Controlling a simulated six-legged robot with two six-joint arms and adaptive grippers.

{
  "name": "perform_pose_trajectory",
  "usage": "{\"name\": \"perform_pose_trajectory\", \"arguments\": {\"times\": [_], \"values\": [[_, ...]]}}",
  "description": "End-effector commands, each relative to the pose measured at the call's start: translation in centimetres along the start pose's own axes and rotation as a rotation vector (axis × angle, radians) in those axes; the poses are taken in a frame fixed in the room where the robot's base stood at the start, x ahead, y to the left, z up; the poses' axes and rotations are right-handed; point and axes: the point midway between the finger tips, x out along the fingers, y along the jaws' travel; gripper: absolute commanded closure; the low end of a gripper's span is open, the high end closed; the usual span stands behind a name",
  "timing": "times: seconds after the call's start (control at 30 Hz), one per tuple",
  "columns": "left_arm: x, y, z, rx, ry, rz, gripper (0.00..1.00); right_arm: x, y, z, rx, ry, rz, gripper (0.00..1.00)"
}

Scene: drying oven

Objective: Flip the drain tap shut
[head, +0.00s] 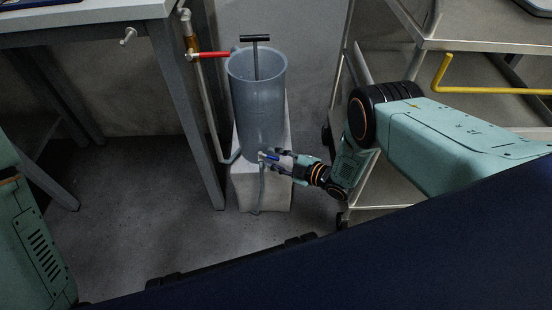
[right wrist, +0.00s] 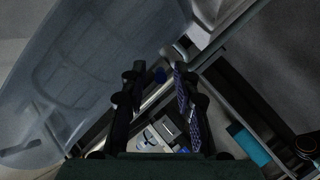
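The drain tap has a blue handle (head: 269,156) low on the front of a tall grey translucent cylinder (head: 258,110). My right gripper (head: 277,160) comes in from the right and is right at this tap. The cylinder's wall also fills the left of the right wrist view (right wrist: 90,60). My left gripper is out of view.
The cylinder stands on a pale block (head: 245,190), with a black T-handle (head: 255,38) rising from its top. A red lever (head: 212,54) sits on the pipe at the left. A table leg (head: 190,120) is on the left, and a metal cart (head: 480,65) is on the right.

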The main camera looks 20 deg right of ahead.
Motion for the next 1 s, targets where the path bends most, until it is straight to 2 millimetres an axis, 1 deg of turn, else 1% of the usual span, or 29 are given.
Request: {"name": "perform_pose_trajectory", "arguments": {"times": [0.03,0.3,0.67,1.0], "values": [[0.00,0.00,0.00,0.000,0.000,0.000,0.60,-0.01,-0.01,0.00,0.000,0.000,0.000,0.76],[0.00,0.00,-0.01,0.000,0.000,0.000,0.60,-0.02,-0.03,0.00,0.000,0.000,0.000,0.99],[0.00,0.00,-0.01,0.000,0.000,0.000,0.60,-0.03,0.01,0.06,-0.001,0.004,-0.003,1.00],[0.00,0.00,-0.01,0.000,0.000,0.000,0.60,0.25,0.69,0.64,-0.046,0.122,-0.105,1.00]]}}
